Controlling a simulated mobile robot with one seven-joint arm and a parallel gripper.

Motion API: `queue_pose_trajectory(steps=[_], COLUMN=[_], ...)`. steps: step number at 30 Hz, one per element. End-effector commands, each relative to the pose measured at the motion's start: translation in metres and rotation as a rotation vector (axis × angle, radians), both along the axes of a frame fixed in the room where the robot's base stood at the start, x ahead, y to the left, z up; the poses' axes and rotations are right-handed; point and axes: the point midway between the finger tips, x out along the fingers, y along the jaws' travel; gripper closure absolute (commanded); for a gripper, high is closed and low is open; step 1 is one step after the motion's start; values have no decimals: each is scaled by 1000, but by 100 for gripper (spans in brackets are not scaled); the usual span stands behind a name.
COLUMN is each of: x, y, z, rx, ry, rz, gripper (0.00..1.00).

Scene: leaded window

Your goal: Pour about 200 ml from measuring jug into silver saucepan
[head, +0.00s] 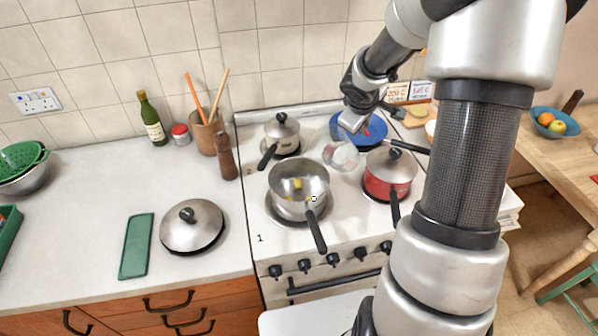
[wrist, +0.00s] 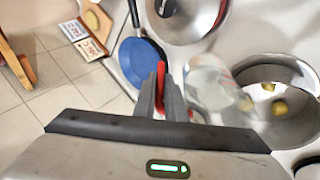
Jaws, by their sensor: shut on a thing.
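The silver saucepan (head: 286,203) stands without a lid on the front left of the hob, its dark handle toward the front. A few yellow pieces lie in it. It also shows at the right of the wrist view (wrist: 247,72). The clear measuring jug (head: 341,156) is up and right of the saucepan in the head view and looks tilted. In the wrist view the jug (wrist: 208,82) overlaps the saucepan's near rim. My gripper (head: 352,124) is shut on the jug, with red showing between the fingers (wrist: 161,95). The liquid level is too unclear to tell, and no stream is visible.
A lidded red saucepan (head: 382,187) stands right of the silver one. A blue frying pan (head: 371,131) and a lidded pot (head: 282,144) are behind. A loose lid (head: 192,228) and green board (head: 136,246) lie on the left worktop, near a pepper mill (head: 225,157).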

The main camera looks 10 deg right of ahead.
Motion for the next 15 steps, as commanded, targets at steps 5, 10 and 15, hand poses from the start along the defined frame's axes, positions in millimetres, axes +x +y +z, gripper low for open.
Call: queue_pose_trajectory(steps=[5, 10, 15], x=[-2, -5, -5], y=[16, 19, 23], z=[15, 24, 28], rx=[-123, -193, -223], ry=[-43, -62, -71], rz=[8, -2, 2], gripper=[100, 100, 100])
